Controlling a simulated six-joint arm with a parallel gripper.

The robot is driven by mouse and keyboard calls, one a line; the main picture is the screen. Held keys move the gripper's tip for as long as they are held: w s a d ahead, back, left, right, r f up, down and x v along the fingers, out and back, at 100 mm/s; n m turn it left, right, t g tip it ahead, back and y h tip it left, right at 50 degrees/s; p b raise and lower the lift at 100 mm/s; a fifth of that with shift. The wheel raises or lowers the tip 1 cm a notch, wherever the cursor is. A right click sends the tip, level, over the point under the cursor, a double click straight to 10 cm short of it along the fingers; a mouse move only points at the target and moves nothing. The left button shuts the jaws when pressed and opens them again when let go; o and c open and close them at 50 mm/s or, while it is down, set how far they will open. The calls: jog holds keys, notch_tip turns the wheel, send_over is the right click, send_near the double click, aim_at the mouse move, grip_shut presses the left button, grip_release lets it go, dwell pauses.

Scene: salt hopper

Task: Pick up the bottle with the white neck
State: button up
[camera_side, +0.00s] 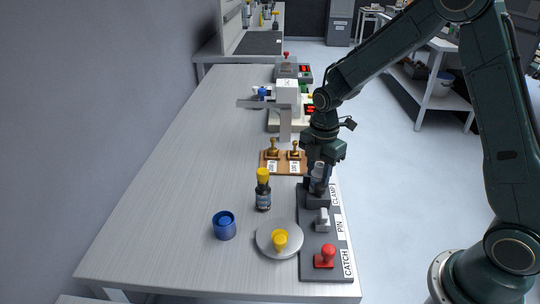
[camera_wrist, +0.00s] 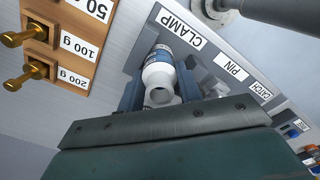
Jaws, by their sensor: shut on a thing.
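The bottle with the white neck (camera_wrist: 160,78) is in the wrist view, with a blue label band and its open mouth towards the camera. My gripper (camera_wrist: 160,92) is shut on it, one dark finger on each side.
The panel (camera_side: 310,262) carries a grey PIN knob (camera_side: 322,220) and a red CATCH knob (camera_side: 325,256). Left of it are a dark yellow-topped bottle (camera_side: 263,194), a blue cup (camera_side: 224,226) and a round plate (camera_side: 294,251) bearing a yellow piece. Brass weights (camera_side: 273,150) stand behind. The table's left side is clear.

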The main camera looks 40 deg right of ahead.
notch_tip(320, 180, up, 19)
jog(key=shift+r, duration=0.2)
dwell(0.4)
dwell(0.5)
